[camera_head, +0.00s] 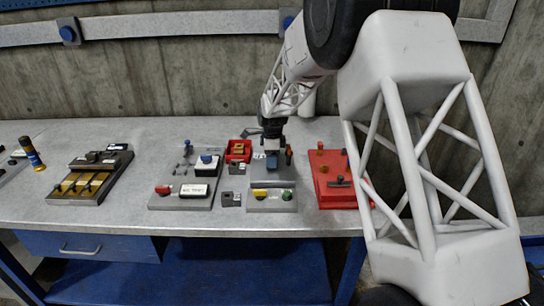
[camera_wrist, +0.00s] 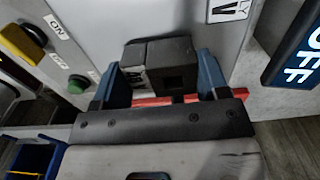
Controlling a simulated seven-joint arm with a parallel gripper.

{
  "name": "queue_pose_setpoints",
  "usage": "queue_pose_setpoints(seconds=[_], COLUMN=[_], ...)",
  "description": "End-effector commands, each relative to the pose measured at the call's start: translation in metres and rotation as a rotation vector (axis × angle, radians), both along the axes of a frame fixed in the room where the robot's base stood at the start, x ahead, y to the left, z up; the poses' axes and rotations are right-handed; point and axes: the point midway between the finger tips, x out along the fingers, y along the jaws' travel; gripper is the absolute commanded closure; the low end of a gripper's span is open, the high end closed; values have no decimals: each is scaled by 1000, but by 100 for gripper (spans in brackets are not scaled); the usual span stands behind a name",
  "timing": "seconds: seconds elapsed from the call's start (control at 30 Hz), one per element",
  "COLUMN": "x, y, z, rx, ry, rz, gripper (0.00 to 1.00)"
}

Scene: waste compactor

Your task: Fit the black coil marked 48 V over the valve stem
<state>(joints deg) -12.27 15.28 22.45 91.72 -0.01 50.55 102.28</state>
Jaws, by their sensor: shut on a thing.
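My gripper (camera_wrist: 158,85) is shut on a black coil (camera_wrist: 178,50), its two blue fingers on either side of it. The coil is a dark block with a square opening in its near face and a pale label, partly hidden and not legible as a voltage. In the head view my gripper (camera_head: 272,150) is over the grey panel with yellow and green buttons (camera_head: 254,205). The coil there is too small to read. I cannot make out the valve stem; the gripper and coil may hide it.
A grey fixture (camera_head: 164,203) with a red button stands further left, and a red plate (camera_head: 324,195) to the right.

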Motion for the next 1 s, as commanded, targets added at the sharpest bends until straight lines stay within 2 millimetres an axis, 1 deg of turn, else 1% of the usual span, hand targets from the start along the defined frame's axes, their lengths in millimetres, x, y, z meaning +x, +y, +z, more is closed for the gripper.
queue_pose_setpoints(seconds=[0.57,0.6,0.73,0.77,1.0], x=[0,0,0,0,0], y=[0,0,0,0,0], z=[-10,-10,-10,-10,-10], rx=[0,0,0,0,0], ry=[0,0,0,0,1], rz=[0,0,0,0,0], gripper=[60,26,6,2,2])
